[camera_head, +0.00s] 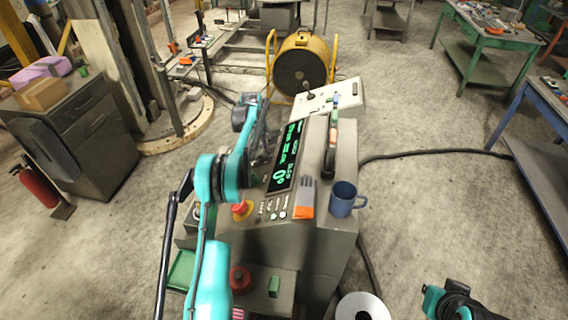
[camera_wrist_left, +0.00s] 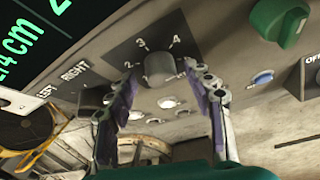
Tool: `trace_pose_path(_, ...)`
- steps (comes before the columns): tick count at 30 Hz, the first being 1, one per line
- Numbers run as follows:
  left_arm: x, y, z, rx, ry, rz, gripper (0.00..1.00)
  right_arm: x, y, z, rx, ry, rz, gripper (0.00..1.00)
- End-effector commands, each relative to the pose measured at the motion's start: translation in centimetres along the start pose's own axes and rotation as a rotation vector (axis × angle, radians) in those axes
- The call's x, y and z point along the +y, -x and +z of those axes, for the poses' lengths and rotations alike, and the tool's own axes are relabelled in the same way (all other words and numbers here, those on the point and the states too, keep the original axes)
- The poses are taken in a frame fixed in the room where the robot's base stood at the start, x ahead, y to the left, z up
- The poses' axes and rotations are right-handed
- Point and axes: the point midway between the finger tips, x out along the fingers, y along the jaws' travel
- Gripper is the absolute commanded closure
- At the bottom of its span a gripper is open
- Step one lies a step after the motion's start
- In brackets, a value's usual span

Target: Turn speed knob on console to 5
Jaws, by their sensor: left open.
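The grey speed knob (camera_wrist_left: 160,68) sits on a dark dial plate (camera_wrist_left: 122,56) in the left wrist view. The numerals 2, 3 and 4 show around it; a 5 is not visible, and I cannot make out where the knob points. My left gripper (camera_wrist_left: 162,76) is open, with one finger on each side of the knob; contact is unclear. In the head view the left gripper (camera_head: 262,150) is over the left side of the console (camera_head: 325,235), beside its green-lettered display (camera_head: 287,153), and the knob is hidden. Part of my right arm shows at the lower right; its jaws are unclear.
A green knob (camera_wrist_left: 280,22) and a blue button (camera_wrist_left: 262,77) are right of the dial. A yellow fan (camera_head: 301,65) stands behind. Floor to the right is mostly clear.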

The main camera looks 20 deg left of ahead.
Motion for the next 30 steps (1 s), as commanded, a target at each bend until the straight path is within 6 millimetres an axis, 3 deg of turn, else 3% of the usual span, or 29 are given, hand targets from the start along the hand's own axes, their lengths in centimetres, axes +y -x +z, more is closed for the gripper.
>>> trace_pose_path(11,-0.1,7.5,0.1,0.000,-0.007,0.005,0.48,0.0,0.1,0.0,0.000,0.000,0.000,1.00)
trace_pose_path(22,-1.7,12.2,5.6,0.037,-0.233,0.068,0.48,0.0,-1.5,1.1,0.000,0.000,0.000,1.00)
trace_pose_path(30,-4.2,15.1,9.5,0.068,-0.392,0.110,0.48,0.0,-2.4,1.7,0.000,0.000,0.000,1.00)
